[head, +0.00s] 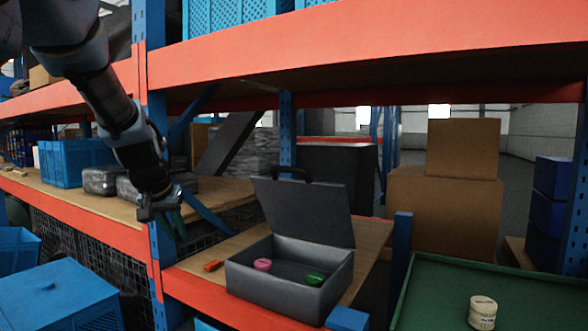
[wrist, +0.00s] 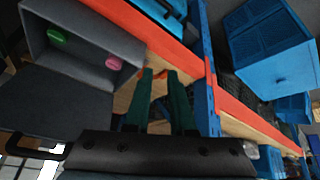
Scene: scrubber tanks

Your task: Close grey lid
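A grey box (head: 268,289) stands on the wooden shelf with its grey lid (head: 308,212) raised, leaning slightly back. A black handle (head: 291,172) is on the lid's upper edge. A pink round item (head: 262,264) and a green round item (head: 315,279) lie inside the box. My gripper (head: 180,226), with green fingers, hangs left of the lid by the blue upright, apart from box and lid. In the wrist view the gripper (wrist: 160,73) is open and empty, with a gap between its fingers. The box (wrist: 95,30) and lid (wrist: 50,108) are at left there.
A small orange item (head: 213,265) lies on the shelf left of the box. A blue rack upright (head: 158,200) stands beside my gripper, and an orange beam (head: 350,55) crosses above. A green table (head: 530,300) with a stacked round container (head: 482,312) is at right.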

